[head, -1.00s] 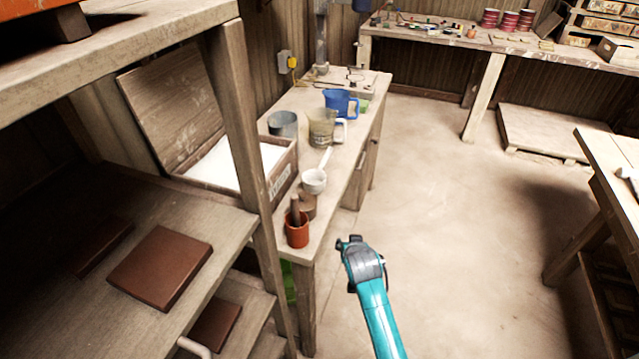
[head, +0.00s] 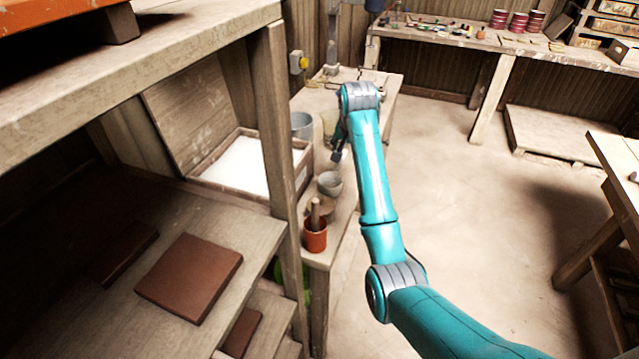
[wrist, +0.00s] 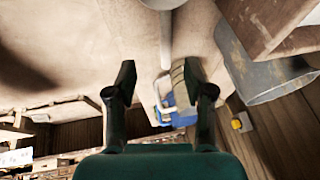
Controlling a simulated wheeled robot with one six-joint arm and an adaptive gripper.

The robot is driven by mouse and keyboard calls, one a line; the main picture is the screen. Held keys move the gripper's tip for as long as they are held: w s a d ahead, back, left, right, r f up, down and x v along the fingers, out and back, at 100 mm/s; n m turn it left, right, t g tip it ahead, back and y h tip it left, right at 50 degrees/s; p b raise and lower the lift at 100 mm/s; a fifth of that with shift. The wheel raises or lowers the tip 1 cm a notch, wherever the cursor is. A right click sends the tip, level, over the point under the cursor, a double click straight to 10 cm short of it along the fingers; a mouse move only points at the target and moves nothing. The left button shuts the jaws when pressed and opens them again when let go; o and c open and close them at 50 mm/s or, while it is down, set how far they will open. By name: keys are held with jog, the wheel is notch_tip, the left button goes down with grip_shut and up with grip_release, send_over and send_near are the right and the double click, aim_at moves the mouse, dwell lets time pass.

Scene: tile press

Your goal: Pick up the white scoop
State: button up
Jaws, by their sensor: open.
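The white scoop (head: 330,184) sits on the narrow bench, its bowl showing in the head view and its handle hidden behind my arm. In the wrist view the scoop (wrist: 165,55) shows as a pale bowl at the top edge with a straight handle pointing down between my fingers. My gripper (wrist: 160,70) is open and empty, its two fingers on either side of the handle's end in that picture. In the head view my gripper (head: 338,156) is over the bench just beyond the bowl. I cannot tell its height above the handle.
A grey bucket (wrist: 252,70) and a wooden box (head: 304,178) stand left of the scoop in the head view. An orange cup (head: 315,240) is nearer. A shelf post (head: 277,130) stands left.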

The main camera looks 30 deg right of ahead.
aim_at(337, 172)
jog(key=x, duration=0.5)
jog(key=shift+w+a, duration=0.15)
jog(key=shift+a, duration=0.1)
jog(key=shift+w+x, duration=0.2)
jog(key=shift+x, duration=1.2)
jog(key=shift+w+x, duration=0.2)
jog(key=shift+x, duration=1.15)
jog(key=shift+d+r, duration=0.15)
grip_shut()
